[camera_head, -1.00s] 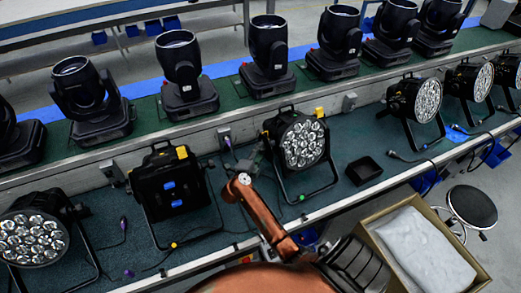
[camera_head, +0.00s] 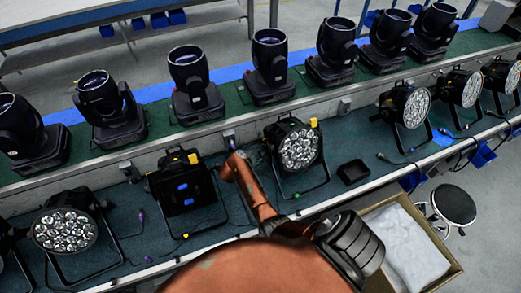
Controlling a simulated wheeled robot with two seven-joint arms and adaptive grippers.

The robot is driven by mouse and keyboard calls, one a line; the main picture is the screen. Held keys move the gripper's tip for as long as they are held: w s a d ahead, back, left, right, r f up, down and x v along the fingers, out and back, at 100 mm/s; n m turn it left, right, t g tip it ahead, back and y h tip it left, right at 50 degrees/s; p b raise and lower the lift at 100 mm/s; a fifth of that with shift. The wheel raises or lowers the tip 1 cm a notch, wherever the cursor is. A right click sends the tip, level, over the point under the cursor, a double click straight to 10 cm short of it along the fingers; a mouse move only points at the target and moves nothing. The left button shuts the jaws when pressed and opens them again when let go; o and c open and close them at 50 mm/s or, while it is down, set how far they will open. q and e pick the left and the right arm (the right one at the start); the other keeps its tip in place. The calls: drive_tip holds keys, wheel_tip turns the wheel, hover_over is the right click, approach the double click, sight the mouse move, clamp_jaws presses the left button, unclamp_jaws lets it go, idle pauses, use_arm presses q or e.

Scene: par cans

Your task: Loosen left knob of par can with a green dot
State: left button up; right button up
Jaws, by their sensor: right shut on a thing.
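The par can with the green dot (camera_head: 300,150) stands upright on the bench in the middle of the head view, lamp face toward me. Its green dot (camera_head: 296,195) shows at the foot of its stand. My right arm reaches up from the bottom, and my right gripper (camera_head: 256,157) is at the left side of this par can, shut on its left knob. The knob is tiny here and covered by the fingers, so its turn cannot be read. My left gripper is not in view.
A small black tray (camera_head: 353,172) lies to the right. Moving heads line the raised shelf behind. An open box (camera_head: 452,277) and a stool (camera_head: 454,205) stand in front of the bench.

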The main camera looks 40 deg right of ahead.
drive_tip(key=shift+w+a+r+n+g+y+p, duration=0.15)
drive_tip(key=shift+r+n+g+y+p, duration=0.2)
drive_tip(key=shift+n+g+p, duration=0.3)
drive_tip(key=shift+w+f+g, duration=0.1)
drive_tip(key=shift+f+g, duration=0.1)
drive_tip(key=shift+g, duration=0.15)
drive_tip(key=shift+n+y, duration=0.25)
drive_tip(key=shift+w+f+n+g+b, duration=0.1)
drive_tip(key=shift+f+n+g+b, duration=0.1)
drive_tip(key=shift+n+g+b, duration=0.45)
use_arm(q)
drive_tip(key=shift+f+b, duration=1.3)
drive_tip(key=shift+b, duration=0.45)
use_arm(e)
drive_tip(key=shift+r+n+g+y, duration=0.1)
drive_tip(key=shift+n+g+y, duration=0.4)
drive_tip(key=shift+g, duration=0.75)
drive_tip(key=o, duration=1.2)
drive_tip(key=shift+d, duration=0.2)
drive_tip(key=shift+c, duration=0.2)
drive_tip(key=shift+r, duration=0.1)
